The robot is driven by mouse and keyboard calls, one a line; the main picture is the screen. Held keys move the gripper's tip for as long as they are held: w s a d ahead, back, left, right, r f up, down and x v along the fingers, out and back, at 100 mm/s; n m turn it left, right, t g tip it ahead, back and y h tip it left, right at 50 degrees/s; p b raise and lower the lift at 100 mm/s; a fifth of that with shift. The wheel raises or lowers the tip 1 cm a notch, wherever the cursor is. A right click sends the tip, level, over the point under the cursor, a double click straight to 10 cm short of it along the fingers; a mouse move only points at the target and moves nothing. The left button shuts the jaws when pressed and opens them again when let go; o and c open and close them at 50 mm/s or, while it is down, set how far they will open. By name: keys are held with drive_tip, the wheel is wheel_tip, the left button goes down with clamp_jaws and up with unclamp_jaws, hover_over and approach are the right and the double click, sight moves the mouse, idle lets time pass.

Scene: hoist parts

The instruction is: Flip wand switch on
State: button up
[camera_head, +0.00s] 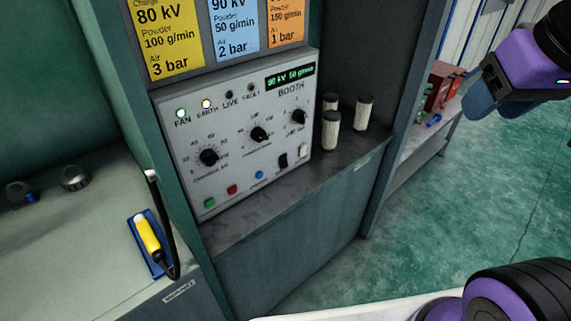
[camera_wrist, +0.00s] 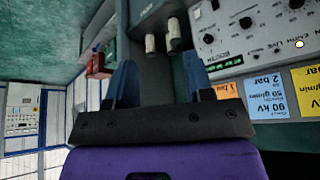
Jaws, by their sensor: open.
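A yellow-handled wand (camera_head: 147,235) lies on a blue holder at lower left, with a black hose. My gripper (camera_head: 482,100) is open and empty at upper right, well away from the panel. The wrist view shows both fingers (camera_wrist: 160,64) spread, with the panel (camera_wrist: 230,30) inverted at upper right.
Several white cylindrical filters (camera_head: 331,130) stand right of the panel. Three knobs (camera_head: 259,134) and coloured buttons (camera_head: 232,189) are on its face. Setting cards (camera_head: 232,30) hang above. A shelf with red items (camera_head: 440,85) is at right. Green floor (camera_head: 480,190) is open between.

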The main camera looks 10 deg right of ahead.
drive_tip(key=shift+w, duration=0.3)
drive_tip(key=c, duration=0.3)
drive_tip(key=w, duration=0.2)
drive_tip(key=w+f+n, duration=0.1)
drive_tip(key=w, duration=0.2)
drive_tip(key=w+n+t, duration=0.1)
drive_tip(key=w, duration=0.1)
drive_tip(key=shift+w+f, duration=0.25)
drive_tip(key=shift+f, duration=0.05)
clamp_jaws()
drive_tip(key=w+a+f+n+t+y, duration=0.1)
drive_tip(key=w+a+f+n+t, duration=0.1)
drive_tip(key=w+f+n, duration=0.65)
drive_tip(key=w+a+f+n+t+y, duration=0.1)
drive_tip(key=w+a+f+n+t, duration=0.15)
drive_tip(key=w+f, duration=0.75)
drive_tip(key=w+a+f+n+t+y, duration=0.1)
drive_tip(key=w+a+f+n, duration=0.25)
drive_tip(key=w, duration=0.35)
drive_tip(key=s+a+f+n+y, duration=0.1)
drive_tip(key=s+f+n+y, duration=0.1)
drive_tip(key=f, duration=0.4)
drive_tip(key=s+a+f+n+t+y, duration=0.1)
drive_tip(key=s+a+f+n+y, duration=0.1)
drive_tip(key=f, duration=0.5)
drive_tip(key=s+a+f+n+t+y, duration=0.1)
drive_tip(key=s+a+f+n+y, duration=0.1)
drive_tip(key=f+n, duration=0.2)
drive_tip(key=shift+a+f, duration=0.15)
drive_tip(key=shift+f, duration=1.25)
